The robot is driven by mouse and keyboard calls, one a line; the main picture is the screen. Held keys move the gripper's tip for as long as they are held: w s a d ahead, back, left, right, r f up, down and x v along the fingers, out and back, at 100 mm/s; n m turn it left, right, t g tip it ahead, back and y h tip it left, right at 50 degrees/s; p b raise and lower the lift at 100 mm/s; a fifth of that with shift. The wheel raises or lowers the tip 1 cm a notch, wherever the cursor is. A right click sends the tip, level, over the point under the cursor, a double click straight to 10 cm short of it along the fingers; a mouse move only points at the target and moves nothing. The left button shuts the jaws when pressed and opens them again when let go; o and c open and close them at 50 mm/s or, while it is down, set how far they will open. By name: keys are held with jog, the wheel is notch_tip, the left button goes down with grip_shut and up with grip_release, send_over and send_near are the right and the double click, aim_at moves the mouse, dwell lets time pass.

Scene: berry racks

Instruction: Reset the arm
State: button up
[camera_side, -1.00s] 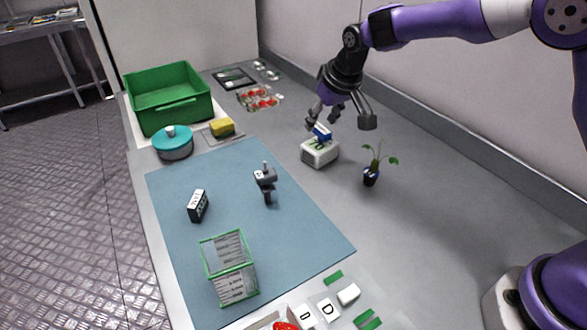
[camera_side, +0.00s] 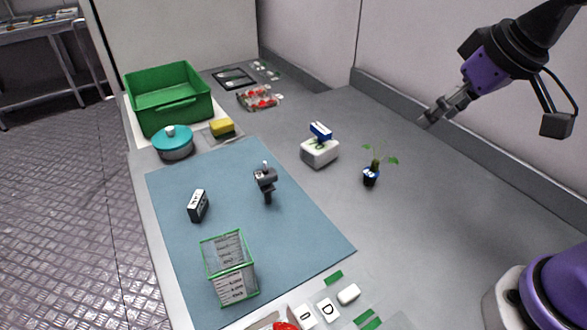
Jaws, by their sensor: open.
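My gripper (camera_side: 490,122) is at the right of the view, raised above the grey table and tilted. Its two fingers are spread wide apart with nothing between them. It is clear of every object. The nearest things, to its left and lower, are a small potted plant (camera_side: 370,177) and a white block (camera_side: 319,154) with a blue piece (camera_side: 320,131) on top.
A blue mat (camera_side: 300,235) bears a green-edged clear rack (camera_side: 229,268), a dark labelled box (camera_side: 198,205) and a grey device (camera_side: 266,181). Behind are a green crate (camera_side: 170,118), a teal-lidded pot (camera_side: 173,142) and a yellow sponge (camera_side: 221,127). The table right of the plant is bare.

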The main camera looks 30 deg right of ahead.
jog(key=s, duration=0.1)
jog(key=s+f, duration=0.1)
jog(key=s, duration=0.1)
jog(key=s+f, duration=0.1)
jog(key=shift+s+d+f, duration=0.15)
jog(key=shift+s+d, duration=0.05)
jog(key=shift+s, duration=0.15)
